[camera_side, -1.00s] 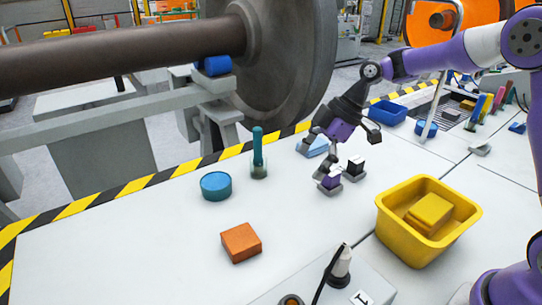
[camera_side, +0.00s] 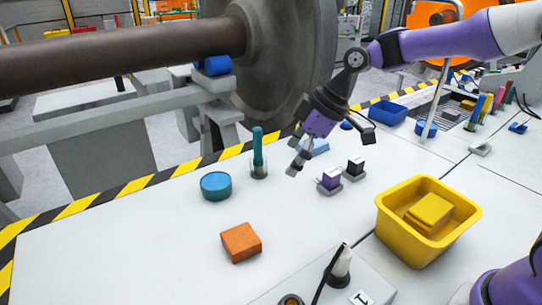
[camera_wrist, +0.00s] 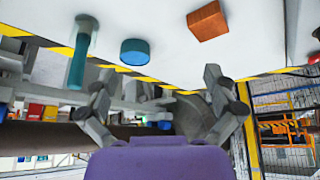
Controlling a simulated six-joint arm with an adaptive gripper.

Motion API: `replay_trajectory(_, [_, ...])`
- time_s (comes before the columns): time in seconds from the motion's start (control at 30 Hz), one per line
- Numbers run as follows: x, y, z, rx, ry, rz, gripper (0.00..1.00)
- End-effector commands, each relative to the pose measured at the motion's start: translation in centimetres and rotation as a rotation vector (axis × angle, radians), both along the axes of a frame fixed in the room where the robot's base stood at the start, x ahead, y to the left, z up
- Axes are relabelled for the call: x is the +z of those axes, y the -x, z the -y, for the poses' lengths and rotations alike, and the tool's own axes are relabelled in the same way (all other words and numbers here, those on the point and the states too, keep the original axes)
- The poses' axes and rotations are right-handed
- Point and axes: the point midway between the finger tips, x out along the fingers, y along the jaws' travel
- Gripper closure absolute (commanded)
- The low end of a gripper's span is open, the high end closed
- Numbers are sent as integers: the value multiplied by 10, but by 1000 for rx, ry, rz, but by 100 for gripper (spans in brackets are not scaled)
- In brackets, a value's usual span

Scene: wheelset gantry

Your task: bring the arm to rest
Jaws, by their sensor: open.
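My gripper (camera_side: 296,164) is raised above the white table in the side view, with nothing between its fingers. Its open fingers also show in the wrist view (camera_wrist: 152,105), spread apart and empty. A purple block (camera_side: 331,179) and a black block (camera_side: 355,167) stand on small grey bases on the table, below and to the right of my gripper. A light blue item (camera_side: 318,147) lies behind my gripper and is partly hidden by it.
A teal cylinder in a clear holder (camera_side: 258,165), a blue round tin (camera_side: 215,186) and an orange block (camera_side: 240,242) stand to the left. A yellow bin (camera_side: 400,232) holding a yellow block is at right. A large wheel (camera_side: 290,60) with its axle stands behind.

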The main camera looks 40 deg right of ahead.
Motion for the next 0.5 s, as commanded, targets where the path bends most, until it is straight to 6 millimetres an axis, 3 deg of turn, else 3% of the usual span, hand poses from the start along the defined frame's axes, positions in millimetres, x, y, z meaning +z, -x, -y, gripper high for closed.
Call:
replay_trajectory(0.1, [31, 40, 17, -192, 26, -1, 0])
replay_trajectory(0.2, [46, 78, 34, -372, 34, -3, 0])
replay_trajectory(0.4, [49, 145, 63, -687, 15, 1, 0])
replay_trajectory(0.5, [44, 166, 72, -789, -2, 4, 0])
